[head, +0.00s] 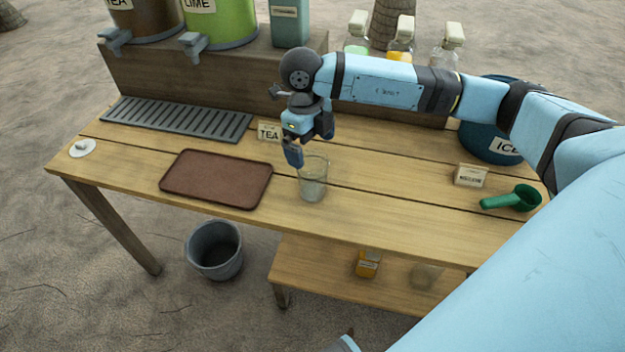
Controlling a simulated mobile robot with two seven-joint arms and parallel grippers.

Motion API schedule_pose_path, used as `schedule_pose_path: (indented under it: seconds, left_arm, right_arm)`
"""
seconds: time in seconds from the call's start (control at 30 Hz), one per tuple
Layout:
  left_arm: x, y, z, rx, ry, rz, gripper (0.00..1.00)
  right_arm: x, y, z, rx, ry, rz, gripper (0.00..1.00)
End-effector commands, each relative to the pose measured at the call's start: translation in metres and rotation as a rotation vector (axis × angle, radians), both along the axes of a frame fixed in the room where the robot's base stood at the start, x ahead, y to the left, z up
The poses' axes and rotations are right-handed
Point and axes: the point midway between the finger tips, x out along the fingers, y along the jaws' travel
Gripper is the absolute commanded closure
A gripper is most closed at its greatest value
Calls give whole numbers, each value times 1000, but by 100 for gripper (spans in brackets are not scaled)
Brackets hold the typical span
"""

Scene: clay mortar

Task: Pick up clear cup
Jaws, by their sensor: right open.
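A clear cup (313,184) stands upright on the wooden table, just right of the brown tray. My right gripper (293,156) is open and points down at the cup's upper left rim. One finger overlaps the rim in the head view; I cannot tell whether it touches the cup or is inside it. The other finger is mostly hidden. My left gripper is not in view.
A brown tray (217,178) lies left of the cup. A TEA card (269,132) stands behind the gripper. A dark grate (176,119) lies at the back left. A green scoop (511,199) and a MELON-like card (470,175) are at the right. The front edge is clear.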

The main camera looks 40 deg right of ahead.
Motion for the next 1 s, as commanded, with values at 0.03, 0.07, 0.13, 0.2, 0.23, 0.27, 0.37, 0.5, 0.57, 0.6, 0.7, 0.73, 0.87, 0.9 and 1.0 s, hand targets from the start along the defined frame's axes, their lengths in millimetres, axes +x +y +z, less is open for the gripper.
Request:
schedule_pose_path:
  seconds: [0.03,0.07,0.13,0.2,0.23,0.27,0.37,0.5,0.57,0.6,0.7,0.73,0.87,0.9,1.0]
  left_arm:
    - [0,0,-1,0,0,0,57]
    - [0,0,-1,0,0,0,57]
    - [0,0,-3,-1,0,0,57]
    - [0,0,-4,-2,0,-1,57]
    - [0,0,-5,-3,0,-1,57]
    - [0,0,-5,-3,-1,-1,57]
    - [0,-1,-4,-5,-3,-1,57]
    - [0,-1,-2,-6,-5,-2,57]
    - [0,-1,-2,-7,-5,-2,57]
    - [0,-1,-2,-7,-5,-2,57]
    - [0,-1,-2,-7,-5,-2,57]
    - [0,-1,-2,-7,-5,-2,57]
    - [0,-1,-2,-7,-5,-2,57]
    - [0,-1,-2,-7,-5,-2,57]
    - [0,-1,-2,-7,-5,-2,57]
  right_arm:
    - [0,0,-4,0,1,0,0]
    - [-1,0,-7,1,1,0,0]
    - [-2,0,-15,0,3,0,0]
    - [-3,0,-26,0,3,0,0]
    - [-3,0,-32,0,3,0,0]
    - [-4,0,-37,0,3,0,0]
    - [-5,0,-48,1,3,0,0]
    - [-5,0,-50,1,0,0,0]
    - [-5,0,-50,1,0,0,0]
    - [-5,0,-50,1,0,0,0]
    - [-5,0,-50,1,0,0,23]
    - [-5,0,-50,1,0,0,30]
    - [-5,0,-50,1,0,0,60]
    - [-5,0,-50,1,0,0,62]
    - [-5,0,-50,1,0,0,62]
